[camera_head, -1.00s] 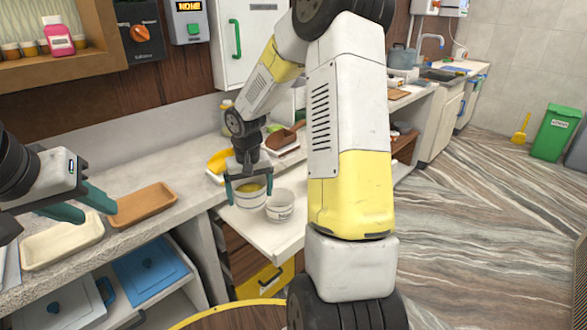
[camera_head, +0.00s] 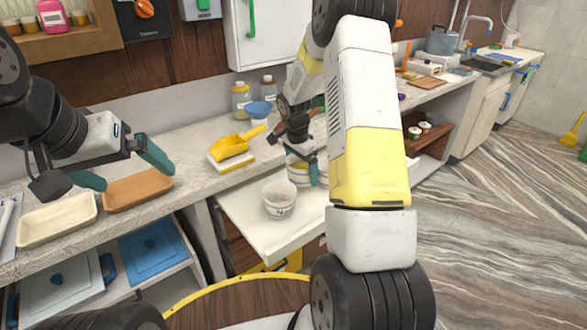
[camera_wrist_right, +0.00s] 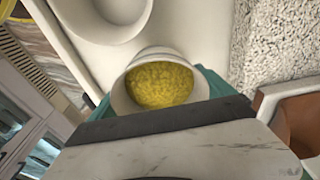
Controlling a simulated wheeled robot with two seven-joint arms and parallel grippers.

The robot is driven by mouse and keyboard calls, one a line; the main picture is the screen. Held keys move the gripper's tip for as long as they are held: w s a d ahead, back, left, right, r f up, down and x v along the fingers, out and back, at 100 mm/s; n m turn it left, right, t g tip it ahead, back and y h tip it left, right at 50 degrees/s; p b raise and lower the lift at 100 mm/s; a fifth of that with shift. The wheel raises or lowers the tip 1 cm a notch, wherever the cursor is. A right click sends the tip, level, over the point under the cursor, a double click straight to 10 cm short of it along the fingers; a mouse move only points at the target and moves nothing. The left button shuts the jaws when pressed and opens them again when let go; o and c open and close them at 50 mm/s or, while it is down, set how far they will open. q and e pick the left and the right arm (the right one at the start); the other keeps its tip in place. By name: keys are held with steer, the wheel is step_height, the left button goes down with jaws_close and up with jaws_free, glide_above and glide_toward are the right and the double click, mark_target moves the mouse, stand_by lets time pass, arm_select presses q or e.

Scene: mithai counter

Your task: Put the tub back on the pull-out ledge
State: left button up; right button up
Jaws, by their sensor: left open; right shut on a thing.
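A white tub with yellow, grainy contents (camera_wrist_right: 162,84) is held between the teal fingers of my right gripper (camera_head: 302,168). In the head view the tub (camera_head: 298,178) is partly hidden by the gripper and my arm. It is over the back part of the white pull-out ledge (camera_head: 243,217); I cannot tell whether its base touches. A second, whitish tub (camera_head: 279,199) stands on the ledge, in front and to the left of the held one. This tub also shows in the right wrist view (camera_wrist_right: 110,18). My left gripper (camera_head: 122,168) is open and empty above the counter's left part.
A brown tray (camera_head: 138,190) and a cream tray (camera_head: 57,219) lie on the counter under my left gripper. The ledge's front left is clear.

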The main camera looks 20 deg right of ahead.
mark_target(302, 191)
steer(key=shift+a+f, duration=0.1)
steer(key=shift+f, duration=2.25)
steer(key=shift+f, duration=0.1)
steer(key=o, duration=1.3)
steer(key=shift+c, duration=0.2)
